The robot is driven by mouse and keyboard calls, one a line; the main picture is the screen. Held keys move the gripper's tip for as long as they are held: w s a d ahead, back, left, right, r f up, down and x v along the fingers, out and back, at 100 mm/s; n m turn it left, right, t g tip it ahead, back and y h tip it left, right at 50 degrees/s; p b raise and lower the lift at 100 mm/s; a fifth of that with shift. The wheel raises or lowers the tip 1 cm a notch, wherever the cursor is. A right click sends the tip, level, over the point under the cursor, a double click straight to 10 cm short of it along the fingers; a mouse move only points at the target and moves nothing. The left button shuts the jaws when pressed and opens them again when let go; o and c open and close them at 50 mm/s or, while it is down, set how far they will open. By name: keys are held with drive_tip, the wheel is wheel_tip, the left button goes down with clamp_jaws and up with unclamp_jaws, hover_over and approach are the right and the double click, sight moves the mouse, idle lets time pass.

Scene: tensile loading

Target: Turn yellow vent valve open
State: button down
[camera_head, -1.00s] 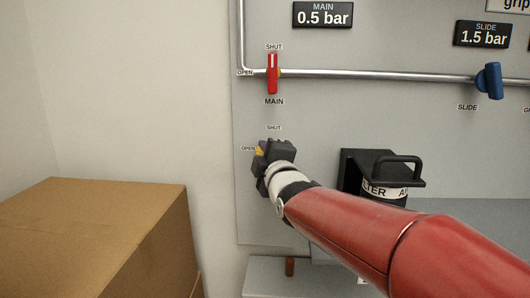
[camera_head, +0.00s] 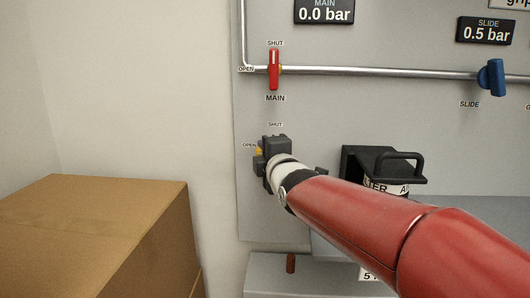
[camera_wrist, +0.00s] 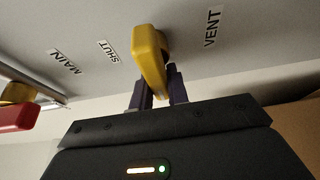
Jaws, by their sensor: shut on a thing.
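The yellow vent valve handle (camera_wrist: 150,62) stands out from the panel in the wrist view, with the VENT and SHUT labels on either side of it. In the head view only a small bit of yellow (camera_head: 259,151) shows at the left edge of my gripper, near the OPEN label (camera_head: 250,145). My gripper (camera_wrist: 161,88) is shut on the handle, one dark finger on each side of it. In the head view my gripper (camera_head: 271,153) hides most of the valve.
The red MAIN handle (camera_head: 274,69) is upright above, at SHUT; its gauge (camera_head: 324,12) reads 0.0 bar. The blue SLIDE handle (camera_head: 492,77) is to the right, its gauge (camera_head: 486,30) at 0.5 bar. A cardboard box (camera_head: 110,225) stands lower left.

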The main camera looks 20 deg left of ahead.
drive_tip(key=c, duration=1.4)
unclamp_jaws()
drive_tip(key=shift+o, duration=0.2)
drive_tip(key=shift+s, duration=0.1)
drive_tip(key=v, duration=0.7)
drive_tip(key=shift+s+d+b, duration=0.2)
drive_tip(key=shift+b, duration=0.2)
